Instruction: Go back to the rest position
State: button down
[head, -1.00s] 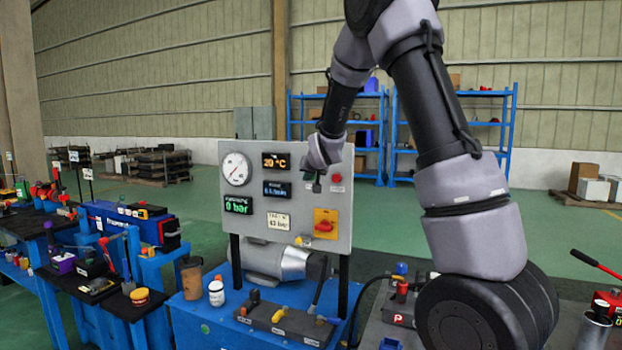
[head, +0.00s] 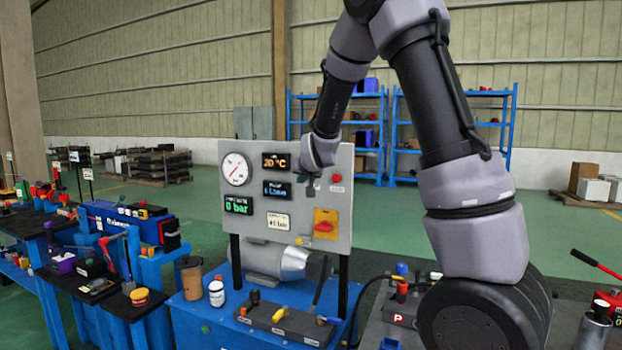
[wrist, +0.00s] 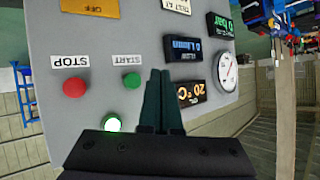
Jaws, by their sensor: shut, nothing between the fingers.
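My gripper (head: 311,189) is in front of the right part of a grey control panel (head: 238,160). In the wrist view its two dark fingers (wrist: 161,98) are together with nothing between them. That view is upside down and shows the panel (wrist: 150,45) close by. The fingertips appear beside the green START button (wrist: 132,80); I cannot tell how far they are from the panel. The red STOP button (wrist: 75,87) is farther left. A lit green lamp (wrist: 112,124) shows close to the gripper body. In the head view the gripper hides part of the panel.
The panel has a round gauge (head: 235,169), digital displays and an orange switch plate (head: 325,214). A white bottle (head: 216,293) and a brown cup (head: 191,278) stand on the blue stand below. Other blue stands (head: 160,262) are at the left, blue shelves (head: 455,94) behind.

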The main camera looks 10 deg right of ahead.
jog(key=s+d+r+g, duration=0.1)
jog(key=s+d+r, duration=0.15)
jog(key=s, duration=0.35)
jog(key=s+d+r+m+g+y, duration=0.1)
jog(key=s+r, duration=0.2)
jog(key=s, duration=0.2)
jog(key=s+d+r+g, duration=0.1)
jog(key=s+d+r, duration=0.15)
jog(key=s, duration=0.35)
jog(key=s+r+g, duration=0.1)
jog(key=s+g, duration=0.1)
jog(key=s, duration=1.9)
jog(key=shift+d+m+y, duration=0.2)
jog(key=shift+m+y, duration=0.1)
jog(key=shift+m, duration=0.1)
jog(key=shift+r, duration=0.1)
